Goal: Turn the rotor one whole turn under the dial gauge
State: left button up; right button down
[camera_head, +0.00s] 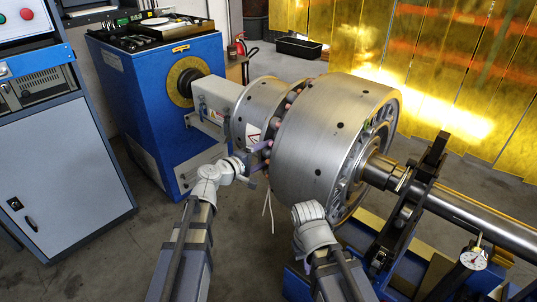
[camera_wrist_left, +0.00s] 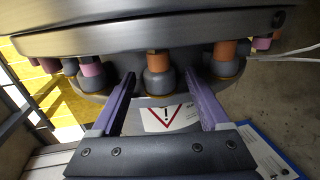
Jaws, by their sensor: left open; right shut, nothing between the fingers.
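The large steel rotor (camera_head: 325,125) lies on its side, its shaft (camera_head: 480,228) running to the lower right. A ring of coupling pins with orange and pink sleeves sits behind its drum. The dial gauge (camera_head: 473,258) stands by the shaft at the lower right; its reading is too small to tell. My left gripper (camera_head: 262,157) is open at the pin ring. In the left wrist view its purple fingers (camera_wrist_left: 159,78) stand either side of one orange-sleeved pin (camera_wrist_left: 160,82), with gaps. My right wrist is in front of the drum's lower edge; its fingers are hidden.
A blue drive stand (camera_head: 150,105) is behind on the left, with a grey cabinet (camera_head: 65,160) beside it. A black bearing support (camera_head: 405,215) carries the shaft. Yellow curtains (camera_head: 440,70) hang at the back. Thin white cords (camera_head: 268,210) hang below the coupling.

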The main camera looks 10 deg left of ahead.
pick_arm(q)
jog(key=shift+x, duration=0.85)
grip_shut()
dwell(0.9)
